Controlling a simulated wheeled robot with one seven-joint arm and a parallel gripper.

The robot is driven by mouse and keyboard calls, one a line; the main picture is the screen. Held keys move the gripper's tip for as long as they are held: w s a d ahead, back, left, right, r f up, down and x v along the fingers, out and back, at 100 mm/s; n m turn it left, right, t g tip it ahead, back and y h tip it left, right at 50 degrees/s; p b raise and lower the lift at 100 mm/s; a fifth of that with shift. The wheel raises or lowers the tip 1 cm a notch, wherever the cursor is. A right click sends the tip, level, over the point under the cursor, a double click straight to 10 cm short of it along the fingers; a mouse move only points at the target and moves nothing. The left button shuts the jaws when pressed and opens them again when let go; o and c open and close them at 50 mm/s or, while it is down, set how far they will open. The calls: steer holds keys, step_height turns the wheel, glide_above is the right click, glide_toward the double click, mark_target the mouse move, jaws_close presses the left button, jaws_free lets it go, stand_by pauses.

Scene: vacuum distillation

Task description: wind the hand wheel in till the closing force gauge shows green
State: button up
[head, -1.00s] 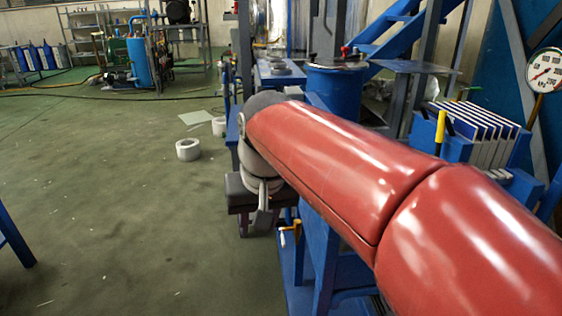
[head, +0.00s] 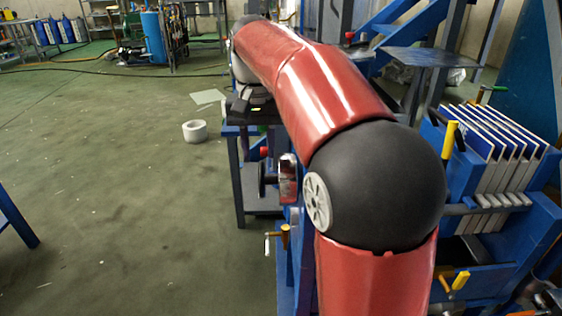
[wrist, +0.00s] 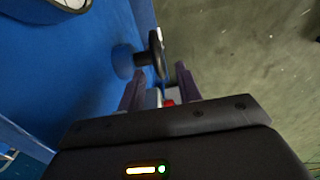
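The hand wheel (wrist: 157,54) shows nearly edge-on in the wrist view as a dark disc, with a blue hub on a blue face. My gripper (wrist: 160,78) is open, its two dark fingers apart and pointing toward the wheel. The wheel lies just beyond the fingertips; I cannot tell whether they touch it. Part of a white-faced, dark-rimmed gauge (wrist: 70,3) is cut off at the top left; its reading is not visible, and I cannot tell if it is the closing force gauge. In the head view my arm hides most of the gripper.
A rack of pale plates in a blue frame (head: 505,150) stands at the right. A dark wheel-like part (head: 262,180) and a small yellow-handled valve (head: 284,237) are left of my arm. A white roll (head: 195,131) lies on the floor. The floor at the left is largely clear.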

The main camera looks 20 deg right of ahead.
mark_target(262, 175)
steer(key=shift+w+d, duration=0.2)
steer(key=shift+d, duration=0.05)
steer(key=shift+d+f, duration=0.1)
steer(key=shift+f, duration=0.2)
step_height(262, 175, down, 7)
steer(key=shift+f+b, duration=0.1)
steer(key=shift+b, duration=0.6)
jaws_close()
